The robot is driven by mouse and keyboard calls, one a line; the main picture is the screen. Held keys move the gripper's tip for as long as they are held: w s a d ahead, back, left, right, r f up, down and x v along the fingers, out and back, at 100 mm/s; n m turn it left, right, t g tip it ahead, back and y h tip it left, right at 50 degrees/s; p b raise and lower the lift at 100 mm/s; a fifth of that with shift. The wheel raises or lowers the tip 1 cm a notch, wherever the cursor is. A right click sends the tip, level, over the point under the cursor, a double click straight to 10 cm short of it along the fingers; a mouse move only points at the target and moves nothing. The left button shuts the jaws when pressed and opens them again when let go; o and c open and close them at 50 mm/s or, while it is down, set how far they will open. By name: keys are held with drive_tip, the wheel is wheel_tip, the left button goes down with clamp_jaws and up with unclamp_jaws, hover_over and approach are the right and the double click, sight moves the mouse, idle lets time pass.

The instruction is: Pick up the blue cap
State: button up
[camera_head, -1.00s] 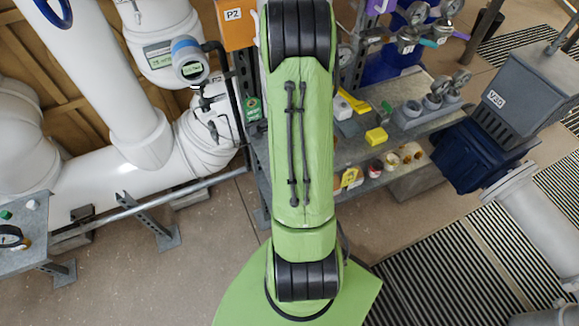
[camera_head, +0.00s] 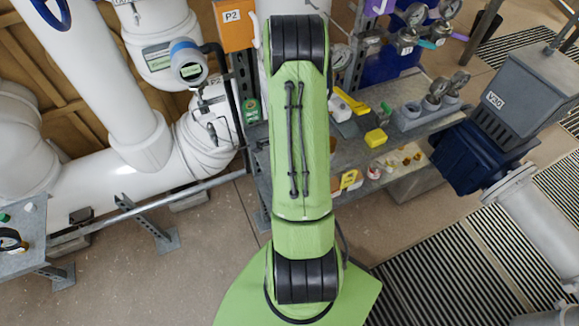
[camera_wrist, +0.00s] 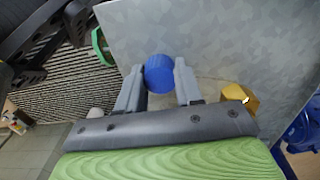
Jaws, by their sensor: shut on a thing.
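The blue cap (camera_wrist: 159,73) is a short round blue piece in the upper middle of the wrist view. My gripper (camera_wrist: 159,82) has one grey finger on each side of it and is shut on it. A pale grey, mottled surface lies behind the cap; I cannot tell whether the cap touches it. In the head view my green arm hides the gripper, and I cannot make out the cap there.
A yellow piece (camera_wrist: 238,97) lies right of the fingers in the wrist view, and a green ring-shaped thing (camera_wrist: 103,46) is at left. In the head view the grey bench (camera_head: 350,148) holds a yellow block (camera_head: 376,138) and gauges (camera_head: 439,90). White pipes (camera_head: 110,180) fill the left.

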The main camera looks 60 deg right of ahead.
wheel_tip(320, 180, up, 10)
drive_tip(key=p, duration=0.1)
